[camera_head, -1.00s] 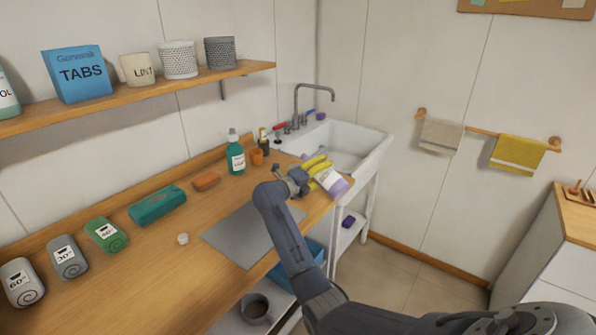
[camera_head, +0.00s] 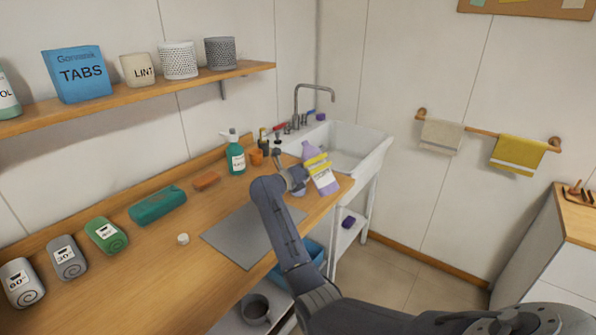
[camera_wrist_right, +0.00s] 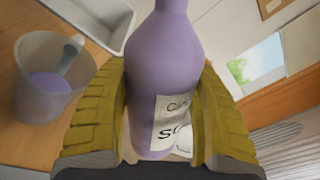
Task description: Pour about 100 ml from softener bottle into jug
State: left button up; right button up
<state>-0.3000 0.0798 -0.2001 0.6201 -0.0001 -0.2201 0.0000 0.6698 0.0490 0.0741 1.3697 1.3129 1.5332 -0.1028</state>
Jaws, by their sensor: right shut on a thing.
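My right gripper (camera_head: 317,167) is shut on the softener bottle (camera_head: 325,184), with yellow fingers around its body. The purple bottle is fairly upright with a slight lean in the head view, at the counter's sink end. In the right wrist view the bottle (camera_wrist_right: 165,55) stands between the two fingers; its top is cut off. The jug (camera_wrist_right: 35,105) is left of the bottle there, translucent, with purple liquid inside and a handle-like grey part at its rim. In the head view my gripper and arm largely hide the jug. My left gripper is not in view.
A white sink (camera_head: 350,150) with a tap is behind the bottle. A small white cap (camera_head: 183,239) lies near a grey mat (camera_head: 240,243).

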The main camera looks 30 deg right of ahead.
jog(key=shift+w+r+m, duration=0.1)
jog(key=shift+r+m, duration=0.15)
jog(key=shift+m, duration=0.25)
jog(key=shift+s+d+f+m, duration=0.1)
jog(key=shift+s+f+m, duration=0.2)
jog(key=shift+f+m, duration=0.45)
jog(key=m, duration=0.3)
jog(key=shift+s+r+m, duration=0.2)
jog(key=shift+s+m, duration=0.1)
jog(key=shift+m, duration=0.05)
jog(key=shift+s+d+f+m+h, duration=0.1)
jog(key=shift+f+m+h, duration=0.15)
jog(key=shift+m, duration=0.65)
